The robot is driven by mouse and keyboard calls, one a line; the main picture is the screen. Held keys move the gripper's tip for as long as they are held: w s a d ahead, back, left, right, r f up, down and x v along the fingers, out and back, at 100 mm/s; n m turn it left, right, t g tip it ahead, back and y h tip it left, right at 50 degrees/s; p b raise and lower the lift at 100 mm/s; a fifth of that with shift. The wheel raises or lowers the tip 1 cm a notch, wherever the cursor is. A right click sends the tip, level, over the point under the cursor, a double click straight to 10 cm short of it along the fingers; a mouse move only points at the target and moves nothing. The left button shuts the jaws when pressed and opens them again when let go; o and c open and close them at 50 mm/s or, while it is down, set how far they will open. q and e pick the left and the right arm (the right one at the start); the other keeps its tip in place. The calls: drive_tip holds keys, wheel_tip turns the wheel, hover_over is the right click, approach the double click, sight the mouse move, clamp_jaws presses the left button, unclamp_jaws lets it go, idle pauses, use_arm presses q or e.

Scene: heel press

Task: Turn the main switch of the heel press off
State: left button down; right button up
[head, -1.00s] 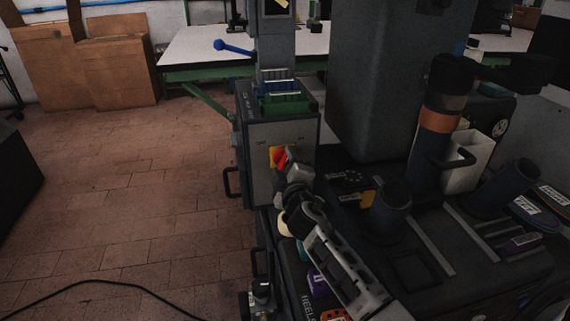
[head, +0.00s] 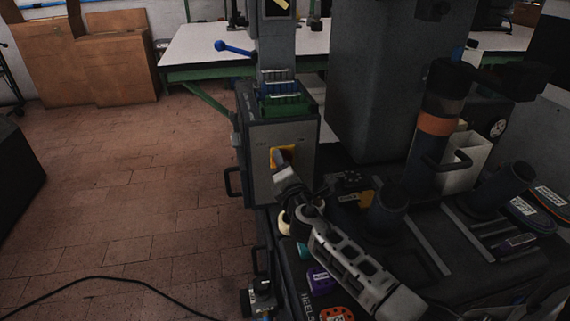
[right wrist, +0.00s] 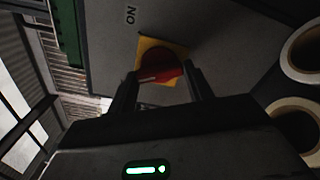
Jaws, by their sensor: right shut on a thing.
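The main switch is a red rotary knob on a yellow plate (head: 290,152), on the front of the grey press housing (head: 262,180). In the right wrist view the red knob (right wrist: 160,66) sits between my two dark fingers, with a pale mark low on its left. An "ON" label (right wrist: 130,15) is on the panel nearby. My right gripper (head: 281,162) reaches up from the lower right and is shut on the knob (right wrist: 161,73). In the head view it hides most of the knob. I cannot tell which position the knob points to. My left gripper is not in view.
Dark cylindrical posts (head: 388,212) and a white container (head: 466,165) stand on the press table right of my arm. Purple (head: 319,278) and orange (head: 337,313) items lie below my forearm. The tiled floor at left is mostly clear.

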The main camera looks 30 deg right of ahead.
drive_tip(key=shift+f+n+p, duration=0.1)
drive_tip(key=shift+n+p, duration=0.35)
drive_tip(key=shift+n, duration=1.25)
drive_tip(key=o, duration=1)
drive_tip(key=shift+s, duration=0.1)
drive_tip(key=v, duration=1.5)
drive_tip(key=shift+s+a+p, duration=0.1)
drive_tip(key=shift+s+p, duration=0.3)
